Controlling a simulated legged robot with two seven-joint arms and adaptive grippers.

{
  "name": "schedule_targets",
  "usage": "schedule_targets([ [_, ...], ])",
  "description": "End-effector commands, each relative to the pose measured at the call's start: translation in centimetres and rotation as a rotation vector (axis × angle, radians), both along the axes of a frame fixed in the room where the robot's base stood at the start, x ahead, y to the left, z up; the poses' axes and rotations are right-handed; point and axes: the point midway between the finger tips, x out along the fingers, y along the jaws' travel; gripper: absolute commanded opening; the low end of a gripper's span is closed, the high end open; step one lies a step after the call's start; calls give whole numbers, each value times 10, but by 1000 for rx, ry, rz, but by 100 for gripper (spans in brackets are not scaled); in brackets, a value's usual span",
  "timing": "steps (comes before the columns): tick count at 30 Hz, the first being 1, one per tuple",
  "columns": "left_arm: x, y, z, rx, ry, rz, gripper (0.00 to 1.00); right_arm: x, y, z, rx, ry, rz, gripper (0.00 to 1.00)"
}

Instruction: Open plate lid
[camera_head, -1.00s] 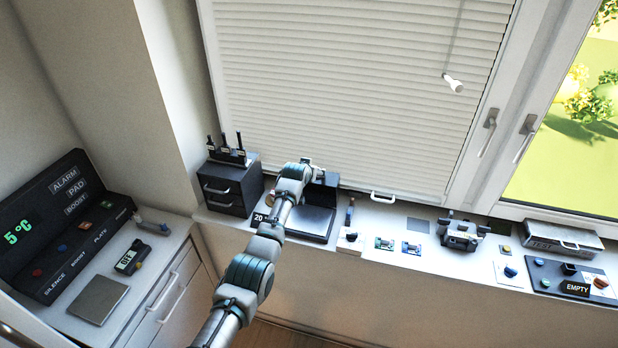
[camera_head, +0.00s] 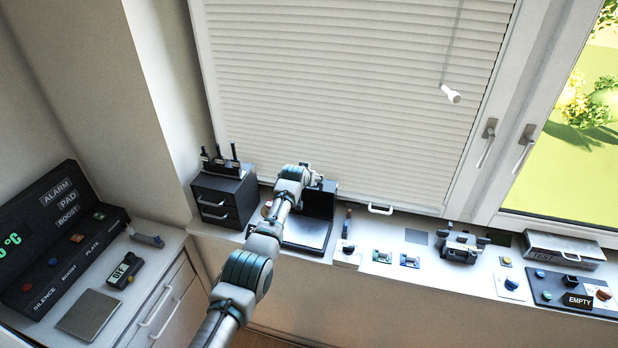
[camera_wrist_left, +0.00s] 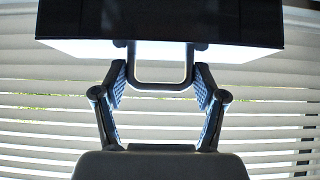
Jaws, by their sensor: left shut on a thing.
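The plate unit is a black box with a flat plate (camera_head: 309,233) on the window sill, partly behind my left arm. Its dark lid (camera_head: 320,202) stands raised, about upright, at the back of the plate. My left gripper (camera_head: 312,178) is at the lid's top edge. In the left wrist view the lid (camera_wrist_left: 240,22) shows as a dark slab with a U-shaped handle (camera_wrist_left: 160,87). The fingers of my left gripper (camera_wrist_left: 160,74) are on both sides of this handle, shut on it. My right gripper is not in view.
A black drawer box (camera_head: 222,198) stands left of the plate unit. A knob block (camera_head: 347,250), small circuit boards (camera_head: 382,257) and a black clamp-like device (camera_head: 462,246) lie to the right. The window blind (camera_head: 340,90) hangs close behind.

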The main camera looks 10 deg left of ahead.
Motion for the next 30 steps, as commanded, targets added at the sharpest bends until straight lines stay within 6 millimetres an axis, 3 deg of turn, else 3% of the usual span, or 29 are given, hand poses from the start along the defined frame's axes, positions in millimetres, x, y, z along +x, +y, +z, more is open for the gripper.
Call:
schedule_targets([
  [1,4,0,13,-2,-27,1,9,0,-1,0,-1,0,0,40],
  [2,4,0,13,-2,-27,1,9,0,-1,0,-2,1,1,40],
  [3,4,0,13,-2,-28,1,79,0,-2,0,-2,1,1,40],
  [4,4,0,13,-2,-27,1,81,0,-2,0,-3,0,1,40],
  [20,-3,0,10,-1,-15,0,81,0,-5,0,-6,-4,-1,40],
  [30,-33,1,32,0,-17,1,81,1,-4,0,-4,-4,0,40],
])
